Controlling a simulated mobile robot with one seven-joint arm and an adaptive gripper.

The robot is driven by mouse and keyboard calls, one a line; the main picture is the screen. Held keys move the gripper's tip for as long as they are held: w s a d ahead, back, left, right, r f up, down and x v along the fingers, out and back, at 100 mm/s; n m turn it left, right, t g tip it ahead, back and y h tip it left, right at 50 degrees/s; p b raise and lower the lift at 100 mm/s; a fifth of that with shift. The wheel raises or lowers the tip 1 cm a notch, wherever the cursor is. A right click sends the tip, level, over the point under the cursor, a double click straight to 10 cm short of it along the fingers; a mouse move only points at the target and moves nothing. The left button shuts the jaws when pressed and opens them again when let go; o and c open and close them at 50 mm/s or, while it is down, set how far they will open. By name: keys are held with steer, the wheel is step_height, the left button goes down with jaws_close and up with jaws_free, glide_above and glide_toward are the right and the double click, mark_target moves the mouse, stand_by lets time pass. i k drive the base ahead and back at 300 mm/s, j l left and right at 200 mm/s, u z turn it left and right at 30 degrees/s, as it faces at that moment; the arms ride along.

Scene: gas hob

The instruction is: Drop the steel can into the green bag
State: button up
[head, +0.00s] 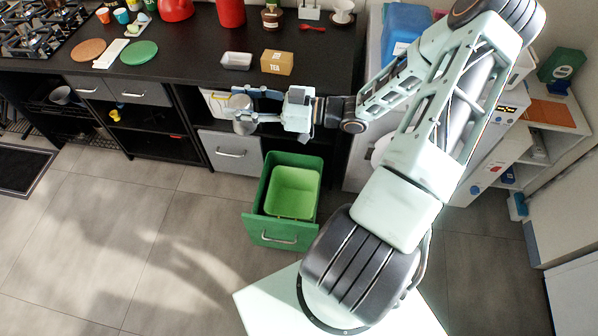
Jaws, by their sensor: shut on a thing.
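The steel can (243,121) is a grey metal cylinder in the head view, held above the floor in front of the counter. My gripper (250,108) is shut on it, with fingers on either side of the can. The green bag (293,192) is a bright green liner inside an open dark green pull-out drawer (254,231), below and to the right of the can. Its opening faces up and looks empty.
The dark counter (190,62) behind holds a tea box (277,62), a small metal tray (236,61), a red spoon (312,28) and round boards. A closed grey drawer (230,153) is left of the green one.

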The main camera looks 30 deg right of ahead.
mark_target(301, 203)
steer(key=l+u, duration=0.3)
steer(key=l, duration=1.05)
